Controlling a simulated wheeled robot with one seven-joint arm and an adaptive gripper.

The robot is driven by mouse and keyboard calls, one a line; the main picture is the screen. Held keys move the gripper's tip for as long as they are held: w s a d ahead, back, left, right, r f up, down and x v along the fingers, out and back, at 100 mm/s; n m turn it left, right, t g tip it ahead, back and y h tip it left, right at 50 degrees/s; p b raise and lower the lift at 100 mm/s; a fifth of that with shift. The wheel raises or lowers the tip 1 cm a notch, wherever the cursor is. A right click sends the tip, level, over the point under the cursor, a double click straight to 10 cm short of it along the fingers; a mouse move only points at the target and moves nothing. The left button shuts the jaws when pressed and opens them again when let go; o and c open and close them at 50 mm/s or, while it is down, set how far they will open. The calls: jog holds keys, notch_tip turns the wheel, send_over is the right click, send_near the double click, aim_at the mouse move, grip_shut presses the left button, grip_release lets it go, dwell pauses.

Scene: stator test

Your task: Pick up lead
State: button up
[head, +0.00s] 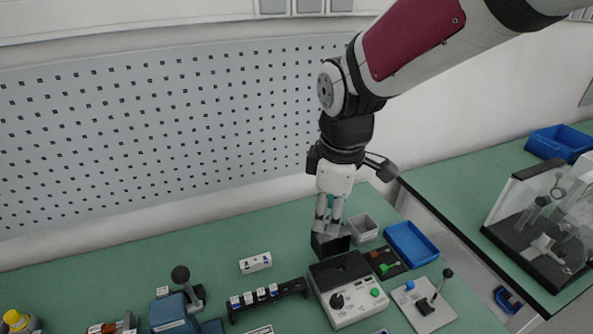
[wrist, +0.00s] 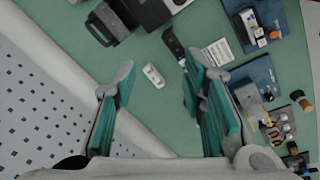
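A red and a green piece, possibly the leads, lie on a small black mat (head: 385,262) right of the tester; they are too small to tell clearly. My gripper (head: 329,216) points down in the head view, above or behind a dark open-topped box (head: 330,243). In the wrist view my gripper (wrist: 160,68) has its two teal fingers wide apart with nothing between them. Below the gap a small white block (wrist: 153,75) lies on the green bench; it also shows in the head view (head: 255,262). No lead is clearly visible in the wrist view.
A grey tester (head: 345,305) stands in front of the gripper. A black rack (head: 268,298) is to its left, and a grey bin (head: 362,228) and blue tray (head: 411,244) to its right. A lever fixture (head: 428,303) stands front right. A perforated wall panel (head: 180,130) rises behind.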

jog(key=a+f+n+g, duration=0.2)
jog(key=a+f+n, duration=0.5)
jog(key=a+f, duration=0.4)
jog(key=p, duration=0.2)
send_over(275, 286)
notch_tip(275, 286, down, 8)
jog(key=shift+d+f, duration=0.1)
jog(key=shift+f+p, duration=0.6)
jog(key=shift+f, duration=2.35)
grip_shut()
